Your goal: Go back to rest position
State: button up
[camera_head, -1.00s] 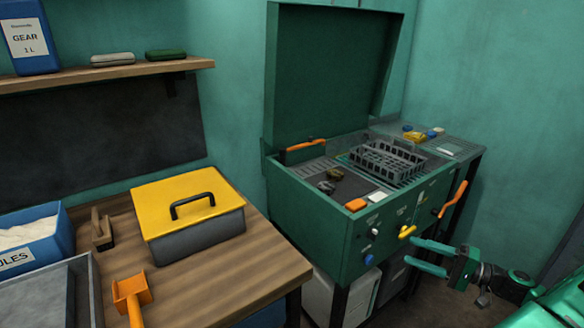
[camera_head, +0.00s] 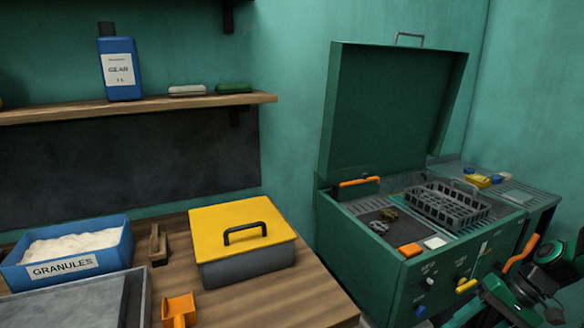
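My gripper (camera_head: 488,296) is at the lower right, in front of the green machine (camera_head: 372,265). Its green fingers are spread apart with nothing visible between them. Part of it is cut off by the bottom edge of the picture. The machine's lid (camera_head: 392,120) stands raised. A dark wire basket (camera_head: 447,204) sits in its top. The yellow knob (camera_head: 466,286) on its front is close to my fingertips in the picture; I cannot tell whether they touch.
A wooden bench at left holds a yellow-lidded box (camera_head: 240,257), a blue granules bin (camera_head: 68,252), a grey tray (camera_head: 75,300) and an orange scoop (camera_head: 180,310). A shelf (camera_head: 200,103) above carries a blue gear bottle (camera_head: 121,70). An orange handle (camera_head: 522,252) sticks out beside my arm.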

jog(key=s+a+r+m+h, duration=0.1)
jog(key=s+r+h, duration=0.5)
jog(key=s+r, duration=0.7)
jog(key=shift+s+a+r+g+h, duration=0.4)
jog(key=shift+a+r, duration=0.15)
jog(key=shift+r, duration=0.25)
jog(key=shift+w+f, duration=0.25)
jog(key=shift+w, duration=0.4)
